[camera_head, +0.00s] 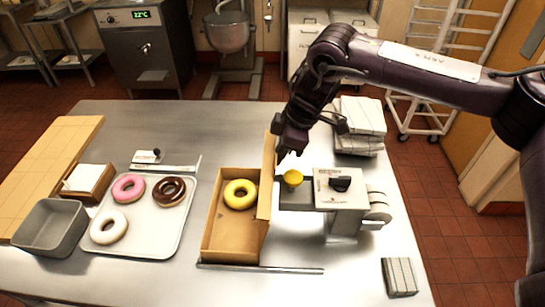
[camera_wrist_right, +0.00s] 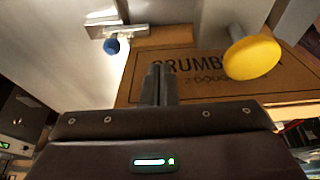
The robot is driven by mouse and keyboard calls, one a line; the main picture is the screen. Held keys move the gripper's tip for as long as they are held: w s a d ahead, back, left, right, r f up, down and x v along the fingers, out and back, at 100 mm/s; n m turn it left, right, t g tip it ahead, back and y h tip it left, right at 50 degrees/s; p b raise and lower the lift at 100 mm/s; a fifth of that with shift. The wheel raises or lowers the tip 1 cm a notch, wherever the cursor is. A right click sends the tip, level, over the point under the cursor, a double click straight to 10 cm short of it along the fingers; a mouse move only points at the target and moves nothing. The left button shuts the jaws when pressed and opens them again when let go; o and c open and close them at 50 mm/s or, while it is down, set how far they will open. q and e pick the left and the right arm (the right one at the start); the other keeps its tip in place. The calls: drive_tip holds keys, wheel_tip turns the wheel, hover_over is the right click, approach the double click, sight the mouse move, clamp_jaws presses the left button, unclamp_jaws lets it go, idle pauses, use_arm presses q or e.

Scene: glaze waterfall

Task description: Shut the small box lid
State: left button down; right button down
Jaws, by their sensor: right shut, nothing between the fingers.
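The small cardboard box (camera_head: 228,247) stands on the metal table with a yellow-glazed donut (camera_head: 240,194) inside. Its lid (camera_head: 267,178) is open and stands nearly upright along the box's right side. In the right wrist view, the lid's printed outer face (camera_wrist_right: 205,75) lies behind my fingers. My right gripper (camera_head: 283,153) is shut and empty, just right of the lid near its far end. The right wrist view shows its fingertips (camera_wrist_right: 158,80) together in front of the lid; I cannot tell whether they touch it. My left gripper is not in view.
A machine with a yellow knob (camera_head: 293,178) and a black dial (camera_head: 341,183) stands close right of the lid. A tray (camera_head: 163,238) with pink, brown and white donuts lies to the left. A metal rail (camera_head: 262,268) runs along the box's near edge. White stacked packages (camera_head: 361,117) are behind.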

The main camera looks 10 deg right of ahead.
drive_tip(key=w+a+p, duration=0.1)
drive_tip(key=a, duration=0.6)
drive_tip(key=shift+w, duration=0.2)
idle(0.7)
drive_tip(key=shift+r, duration=0.1)
idle(0.5)
wheel_tip(320, 180, up, 6)
drive_tip(key=p, duration=0.5)
idle(0.5)
